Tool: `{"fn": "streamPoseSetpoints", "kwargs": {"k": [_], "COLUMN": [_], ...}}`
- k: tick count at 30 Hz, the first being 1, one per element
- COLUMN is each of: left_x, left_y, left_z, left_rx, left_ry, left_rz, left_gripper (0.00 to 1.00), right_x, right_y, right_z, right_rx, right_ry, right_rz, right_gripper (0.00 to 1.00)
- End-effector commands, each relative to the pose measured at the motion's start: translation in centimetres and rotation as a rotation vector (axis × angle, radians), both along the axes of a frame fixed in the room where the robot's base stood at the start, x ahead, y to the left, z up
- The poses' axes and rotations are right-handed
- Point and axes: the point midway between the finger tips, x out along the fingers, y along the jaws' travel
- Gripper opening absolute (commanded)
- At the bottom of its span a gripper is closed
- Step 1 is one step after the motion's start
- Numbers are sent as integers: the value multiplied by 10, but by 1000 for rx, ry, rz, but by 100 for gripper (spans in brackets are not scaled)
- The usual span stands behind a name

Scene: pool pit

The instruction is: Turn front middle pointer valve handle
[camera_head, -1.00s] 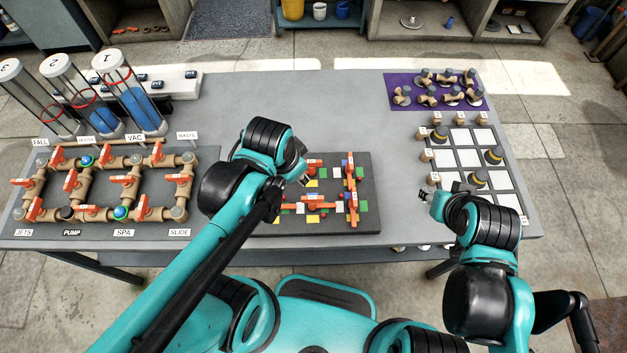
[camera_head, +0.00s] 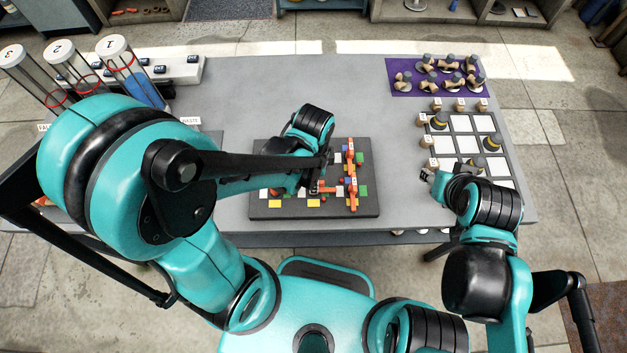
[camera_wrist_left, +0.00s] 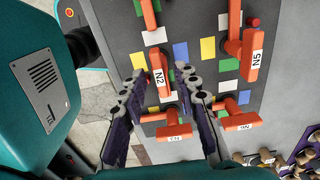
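A dark board (camera_head: 262,209) with orange pointer handles and coloured squares lies at the table's front. My left gripper (camera_head: 322,184) is low over its middle, partly hidden by my arm. In the left wrist view my left gripper (camera_wrist_left: 160,78) is open, its fingers spread around the space at the end of the orange handle marked N2 (camera_wrist_left: 158,78). Another orange handle (camera_wrist_left: 172,122) lies crosswise between the fingers, lower in the view. I cannot tell whether either finger touches a handle. My right gripper (camera_head: 428,176) is beside the white-squared grid; its finger opening is too small to judge.
Handle N5 (camera_wrist_left: 252,50) and another orange handle (camera_wrist_left: 240,119) are right of the fingers. The white-squared grid (camera_head: 468,145) and purple mat (camera_head: 403,91) are at right. Clear tubes (camera_head: 128,65) stand at left. The table's back middle (camera_head: 290,80) is clear.

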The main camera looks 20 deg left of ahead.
Motion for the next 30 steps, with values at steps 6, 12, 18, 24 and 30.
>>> {"fn": "streamPoseSetpoints", "kwargs": {"k": [6,12,18,24,30], "left_x": [0,0,0,0,0], "left_y": [0,0,0,0,0], "left_z": [-6,-6,-6,-6,-6], "left_rx": [0,0,0,0,0], "left_ry": [0,0,0,0,0], "left_rz": [1,1,1,12,78], "left_gripper": [31,15,0,0,0], "right_x": [0,0,0,0,0], "right_y": [0,0,0,0,0], "right_z": [-2,-2,-2,-2,-4], "right_rx": [0,0,0,0,0], "right_ry": [0,0,0,0,0], "right_rz": [0,0,0,0,0], "right_gripper": [40,40,40,40,40]}}
